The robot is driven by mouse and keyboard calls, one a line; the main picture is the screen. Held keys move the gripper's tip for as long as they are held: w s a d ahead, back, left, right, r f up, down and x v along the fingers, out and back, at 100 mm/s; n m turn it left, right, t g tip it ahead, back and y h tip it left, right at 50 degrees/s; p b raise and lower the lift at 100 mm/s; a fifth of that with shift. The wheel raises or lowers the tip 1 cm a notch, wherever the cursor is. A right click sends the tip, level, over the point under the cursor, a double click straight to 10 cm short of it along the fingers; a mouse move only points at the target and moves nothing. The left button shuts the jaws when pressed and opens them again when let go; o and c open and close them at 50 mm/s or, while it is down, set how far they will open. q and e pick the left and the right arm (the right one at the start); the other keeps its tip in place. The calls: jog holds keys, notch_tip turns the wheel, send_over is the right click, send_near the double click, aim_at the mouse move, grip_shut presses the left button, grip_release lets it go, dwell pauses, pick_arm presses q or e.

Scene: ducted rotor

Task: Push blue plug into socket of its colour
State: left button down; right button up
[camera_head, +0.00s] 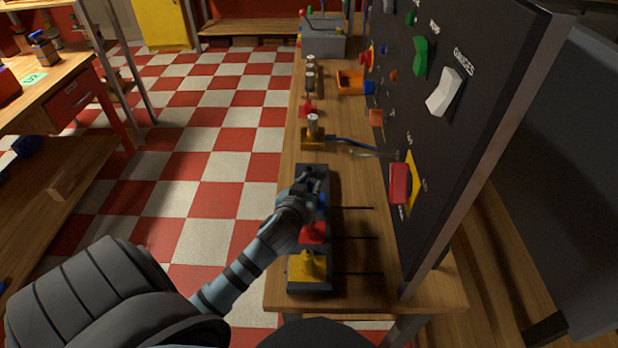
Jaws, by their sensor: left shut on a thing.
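A long dark block (318,285) lies near the front of the wooden bench. It carries a yellow piece (307,267) at the near end, a red piece (312,234) behind it, and blue beyond. My left gripper (312,184) is over the far part of the block, shut on what looks like the blue plug (323,202). Only a little blue shows beside the fingers, so plug and socket cannot be told apart, nor how deep the plug sits. My right gripper is not in view.
A dark upright panel (455,120) with switches and a red rocker (399,183) stands along the right of the bench (430,292). Thin dark rods or cables stick out right of the block. A brass-coloured fitting (313,133) and an orange bin (350,83) stand farther back.

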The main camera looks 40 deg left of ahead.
pick_arm(q)
jog(key=shift+f, duration=0.15)
jog(key=c, duration=1.3)
grip_release()
jog(key=shift+c, duration=0.2)
jog(key=v, duration=1.2)
